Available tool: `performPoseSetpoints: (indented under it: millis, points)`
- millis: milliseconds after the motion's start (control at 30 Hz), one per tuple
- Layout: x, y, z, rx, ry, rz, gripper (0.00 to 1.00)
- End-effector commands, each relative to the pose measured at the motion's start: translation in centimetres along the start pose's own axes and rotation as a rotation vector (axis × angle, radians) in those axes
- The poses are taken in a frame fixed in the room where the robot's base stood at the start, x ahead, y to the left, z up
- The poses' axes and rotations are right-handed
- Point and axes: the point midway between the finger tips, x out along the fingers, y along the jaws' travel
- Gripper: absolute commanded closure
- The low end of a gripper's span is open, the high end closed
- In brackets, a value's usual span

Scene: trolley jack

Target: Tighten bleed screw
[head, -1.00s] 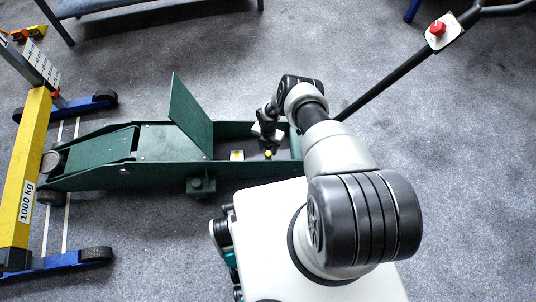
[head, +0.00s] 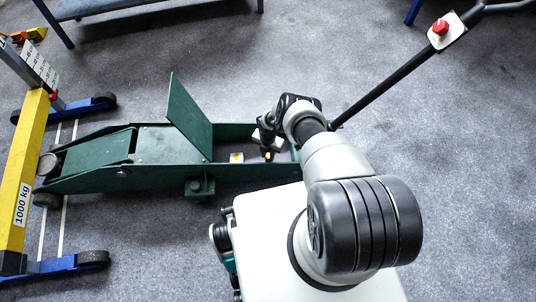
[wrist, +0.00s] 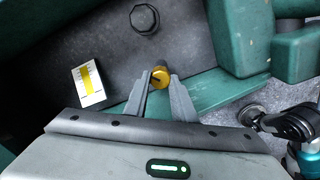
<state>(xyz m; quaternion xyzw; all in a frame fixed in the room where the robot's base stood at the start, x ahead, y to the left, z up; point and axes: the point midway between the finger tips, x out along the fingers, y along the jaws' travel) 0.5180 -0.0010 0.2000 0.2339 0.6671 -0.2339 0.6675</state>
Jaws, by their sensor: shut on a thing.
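The bleed screw has a round yellow head with a dark slot and shows in the wrist view (wrist: 160,77). It stands inside the open rear of the green trolley jack (head: 95,160). My gripper (wrist: 160,80) is shut on the yellow head, with one grey finger on each side of it. In the head view the yellow head (head: 268,156) is small, just below my gripper, and my wrist hides part of the jack around it. The jack's green cover plate (head: 190,118) stands raised.
A white card with a yellow stripe (wrist: 88,85) lies on the jack's floor beside the screw. A dark round fitting (wrist: 144,17) is beyond it. The jack's black handle (head: 390,80) carries a red knob. A yellow 1000 kg beam (head: 27,165) stands at left.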

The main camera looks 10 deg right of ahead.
Motion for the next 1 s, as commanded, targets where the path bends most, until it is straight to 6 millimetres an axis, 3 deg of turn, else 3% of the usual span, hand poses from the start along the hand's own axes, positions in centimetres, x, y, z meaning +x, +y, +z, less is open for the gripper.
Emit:
performPoseSetpoints:
  millis: [367, 1000]
  points:
    - [0.00, 0.02, -0.03, 0.122, 0.000, -0.001, 0.99]
    - [0.00, 0.15, -0.01, 0.705, 0.001, -0.002, 0.99]
